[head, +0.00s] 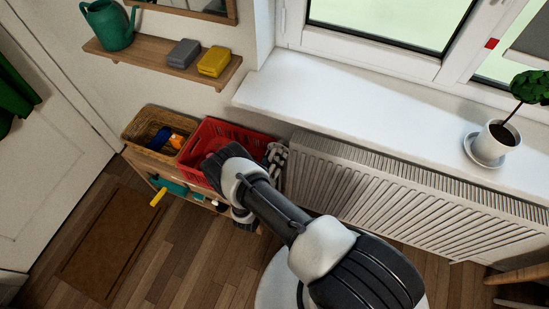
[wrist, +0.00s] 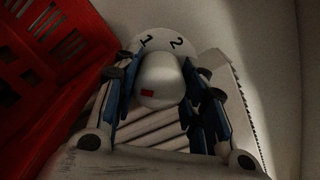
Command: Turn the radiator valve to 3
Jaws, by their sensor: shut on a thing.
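The radiator valve (wrist: 162,72) shows in the wrist view as a rounded pale grey knob with a small red mark on it. Behind it is a pale dial face with the numbers 1 and 2 in view; any other numbers are hidden. My gripper (wrist: 158,82) has its blue-padded fingers on both sides of the knob and is shut on it. In the head view my gripper (head: 275,158) is at the left end of the white radiator (head: 390,195), and the valve is hidden there.
A red crate (head: 212,132) stands close to the left of my gripper, and its wall also fills the left of the wrist view (wrist: 50,50). A wicker basket (head: 143,125) is further left. The windowsill (head: 330,90) juts out above the radiator and holds a potted plant (head: 497,138).

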